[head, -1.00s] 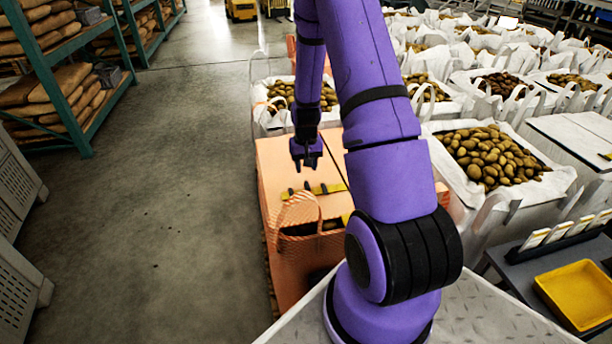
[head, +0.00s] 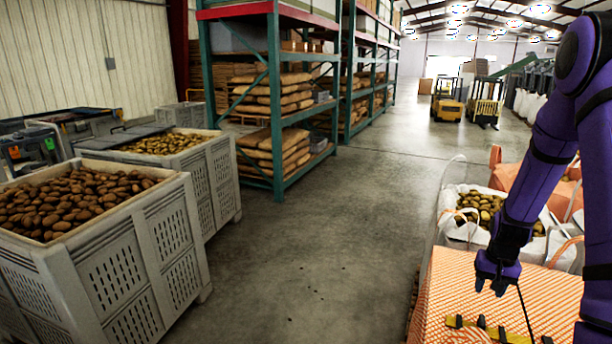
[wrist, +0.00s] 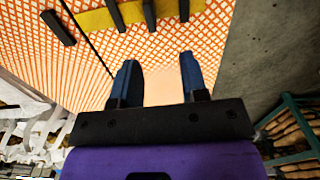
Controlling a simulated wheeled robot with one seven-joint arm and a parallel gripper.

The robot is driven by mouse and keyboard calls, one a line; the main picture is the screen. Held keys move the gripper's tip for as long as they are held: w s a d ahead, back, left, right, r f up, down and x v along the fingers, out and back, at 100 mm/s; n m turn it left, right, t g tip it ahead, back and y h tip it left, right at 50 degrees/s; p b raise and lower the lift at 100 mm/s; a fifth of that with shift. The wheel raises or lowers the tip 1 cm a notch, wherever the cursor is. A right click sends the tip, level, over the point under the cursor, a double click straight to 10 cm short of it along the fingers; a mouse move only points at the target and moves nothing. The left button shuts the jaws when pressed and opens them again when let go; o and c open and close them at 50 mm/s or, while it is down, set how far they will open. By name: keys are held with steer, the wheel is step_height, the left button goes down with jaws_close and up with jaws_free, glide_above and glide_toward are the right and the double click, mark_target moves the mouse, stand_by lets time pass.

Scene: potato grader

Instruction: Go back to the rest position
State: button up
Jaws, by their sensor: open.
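My gripper (head: 497,280) hangs at the right of the head view, above an orange-and-white mesh-patterned surface (head: 455,290). In the wrist view my gripper (wrist: 158,85) has its two dark fingers apart, with nothing between them. The same mesh surface (wrist: 210,35) lies beyond the fingertips. A yellow strip (wrist: 100,20) with several dark bars lies on it, just ahead of the fingers; the strip also shows in the head view (head: 515,336). I cannot tell the exact height of the fingers above the surface.
Grey slatted crates of potatoes (head: 125,265) stand at the left. Green-framed racks (head: 275,100) with brown sacks stand behind. White bags of potatoes (head: 455,230) stand beyond the mesh surface. Yellow forklifts (head: 448,100) are far back. The concrete floor (head: 310,235) in the middle is clear.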

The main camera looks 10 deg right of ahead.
steer(key=s+a+r+n+t, duration=0.1)
steer(key=s+a+r+n, duration=0.1)
steer(key=a+r, duration=0.75)
steer(key=s+a+r+n+t, duration=0.1)
steer(key=s+a+r+t, duration=0.2)
steer(key=r, duration=1.2)
steer(key=s+a+r+n, duration=0.1)
steer(key=s+a+r, duration=0.2)
steer(key=s, duration=0.3)
steer(key=s+a+r+n, duration=0.1)
steer(key=s+a+r, duration=0.3)
steer(key=s, duration=0.2)
steer(key=s+a+r+n+t, duration=0.1)
steer(key=s+a+r, duration=0.2)
steer(key=s, duration=0.3)
steer(key=shift+a+r, duration=0.4)
steer(key=shift+a, duration=0.15)
